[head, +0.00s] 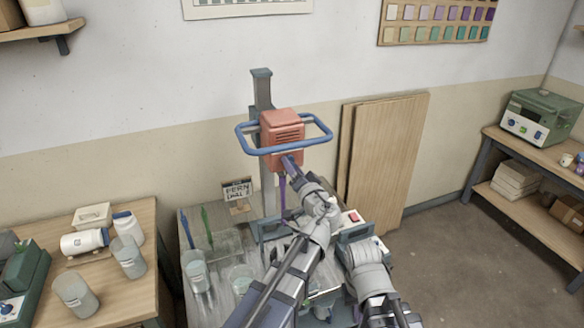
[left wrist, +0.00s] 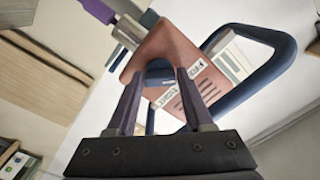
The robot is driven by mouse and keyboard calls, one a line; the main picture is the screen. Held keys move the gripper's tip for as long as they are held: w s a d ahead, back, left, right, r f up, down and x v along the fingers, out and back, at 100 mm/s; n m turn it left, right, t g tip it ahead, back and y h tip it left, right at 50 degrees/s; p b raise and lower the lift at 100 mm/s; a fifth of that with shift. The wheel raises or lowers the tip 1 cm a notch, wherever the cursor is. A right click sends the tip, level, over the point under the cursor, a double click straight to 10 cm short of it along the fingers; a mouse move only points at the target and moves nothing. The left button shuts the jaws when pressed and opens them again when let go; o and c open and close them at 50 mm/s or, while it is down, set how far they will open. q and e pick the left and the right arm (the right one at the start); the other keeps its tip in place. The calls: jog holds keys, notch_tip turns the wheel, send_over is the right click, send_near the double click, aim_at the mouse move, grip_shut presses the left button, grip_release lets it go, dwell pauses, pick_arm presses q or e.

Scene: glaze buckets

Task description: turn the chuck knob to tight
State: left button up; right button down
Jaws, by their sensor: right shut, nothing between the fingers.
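The red mixer head (head: 282,131) sits on a grey column with a blue loop handle (head: 252,148) around it. In the left wrist view its red housing (left wrist: 185,50) fills the middle, with white labels too blurred to read surely. A dark blue rounded part that looks like the chuck knob (left wrist: 160,68) lies between the fingertips of my left gripper (left wrist: 160,76), filling the gap. In the head view my left gripper (head: 292,165) reaches the lower front of the mixer head. The grey chuck (left wrist: 130,30) holds a purple shaft. My right gripper (head: 355,235) is low, beside the mixer base, shut and empty.
A box with a red switch (head: 352,216) stands near my right gripper. Clear cups (head: 195,270) and a small sign (head: 238,190) share the mixer's bench. A side table (head: 110,290) with bottles is at left. Wooden boards (head: 385,150) lean on the wall behind.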

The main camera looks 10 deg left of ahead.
pick_arm(q)
grip_shut()
jog(key=shift+m, duration=8.8)
jog(key=shift+s+m, duration=0.1)
jog(key=shift+m, duration=0.2)
jog(key=shift+o, duration=2.4)
grip_release()
